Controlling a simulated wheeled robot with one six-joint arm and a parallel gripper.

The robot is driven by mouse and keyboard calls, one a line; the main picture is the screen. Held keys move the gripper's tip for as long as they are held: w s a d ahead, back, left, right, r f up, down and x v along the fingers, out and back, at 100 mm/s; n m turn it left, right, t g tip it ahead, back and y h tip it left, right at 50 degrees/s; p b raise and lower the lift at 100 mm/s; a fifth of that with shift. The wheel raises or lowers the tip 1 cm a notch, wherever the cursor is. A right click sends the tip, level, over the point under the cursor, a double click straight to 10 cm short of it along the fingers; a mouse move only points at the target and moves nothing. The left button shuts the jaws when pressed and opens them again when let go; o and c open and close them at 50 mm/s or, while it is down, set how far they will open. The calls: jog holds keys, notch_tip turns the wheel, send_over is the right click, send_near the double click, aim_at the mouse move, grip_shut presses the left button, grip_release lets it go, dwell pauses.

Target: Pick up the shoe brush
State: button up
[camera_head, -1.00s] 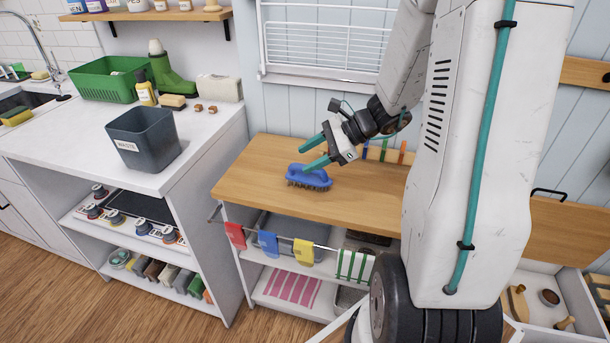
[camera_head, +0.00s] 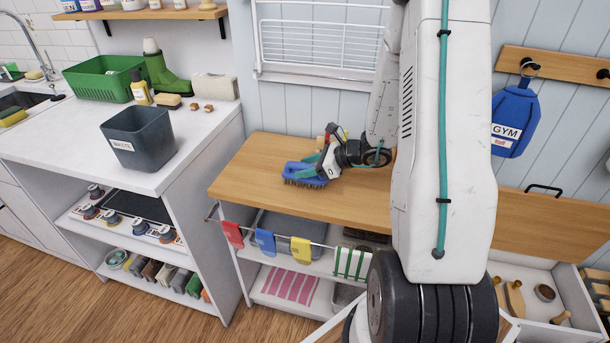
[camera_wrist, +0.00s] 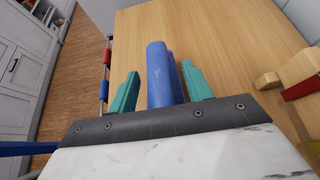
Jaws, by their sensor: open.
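The shoe brush (camera_head: 304,176) has a blue body and dark bristles facing down. It lies on the wooden top (camera_head: 255,165) of the low bench. My gripper (camera_head: 318,165) is low over the bench, at the brush. In the wrist view my gripper (camera_wrist: 160,92) has its two teal fingers apart, one on each side of the blue brush (camera_wrist: 162,75). Small gaps show between the brush and the fingers. The bristles are hidden in the wrist view.
A dark waste bin (camera_head: 140,140) and a green basket (camera_head: 103,78) stand on the white counter at left. Coloured cloths hang on the bench's front rail. Wooden-handled items (camera_wrist: 290,75) lie to the right in the wrist view. The bench top's left part is clear.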

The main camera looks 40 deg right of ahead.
jog(key=shift+w, duration=0.1)
jog(key=shift+a, duration=0.1)
grip_shut()
